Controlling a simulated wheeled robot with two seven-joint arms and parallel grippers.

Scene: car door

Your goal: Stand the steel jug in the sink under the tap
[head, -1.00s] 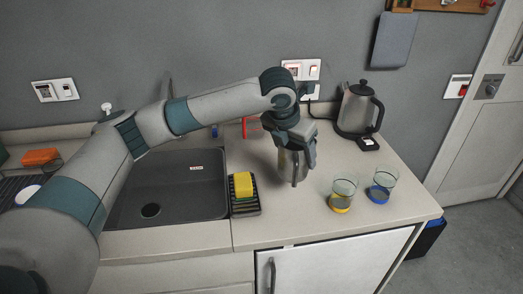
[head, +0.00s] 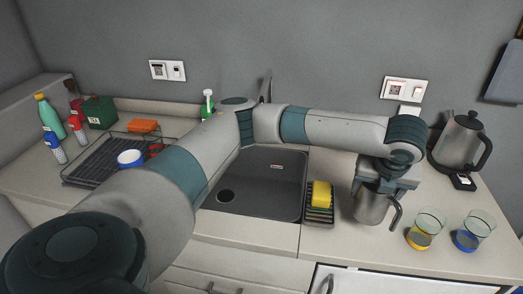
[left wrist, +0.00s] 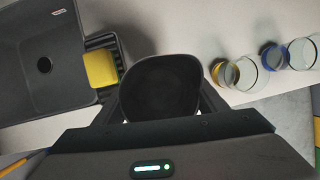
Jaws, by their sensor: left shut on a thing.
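The steel jug (head: 371,207) is upright on or just above the counter right of the sink, its handle towards the right. My left gripper (head: 385,184) is shut on it near its top, from above. In the left wrist view the jug's dark open mouth (left wrist: 160,88) lies between the fingers. The dark sink (head: 262,180) is left of the jug; its corner shows in the left wrist view (left wrist: 42,40). The grey tap (head: 267,88) rises behind the sink, its lower part hidden by my left arm. My right gripper is out of view.
A yellow sponge (head: 321,194) sits in a black rack (head: 319,217) between sink and jug. Two glasses, yellow-based (head: 425,230) and blue-based (head: 474,232), stand right of the jug. A kettle (head: 458,143) is behind them. A drying rack (head: 100,163) is left of the sink.

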